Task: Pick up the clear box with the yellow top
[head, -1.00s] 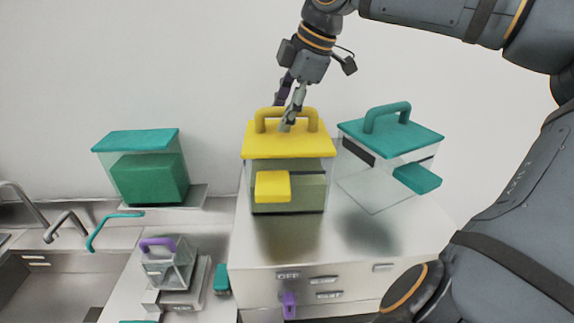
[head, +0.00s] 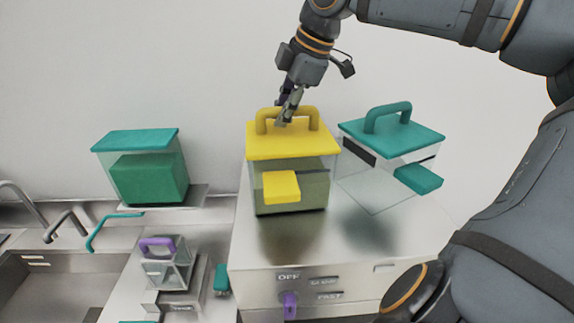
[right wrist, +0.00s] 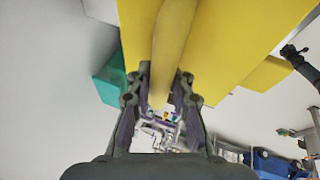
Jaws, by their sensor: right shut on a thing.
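The clear box with the yellow top (head: 292,140) stands on the metal cabinet top in the middle of the head view. It has a yellow arched handle on its lid and a yellow block on its front. My right gripper (head: 283,116) reaches down from above and is shut on the yellow handle. In the right wrist view the fingers of my right gripper (right wrist: 160,88) sit on both sides of the yellow handle (right wrist: 172,45), with the yellow lid (right wrist: 228,40) behind. My left gripper is not in view.
A clear box with a teal lid (head: 405,134) stands close on the right. Another teal-lidded box (head: 135,141) stands on a shelf to the left. A small clear container with a purple handle (head: 165,262) is lower left, near a sink (head: 45,285).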

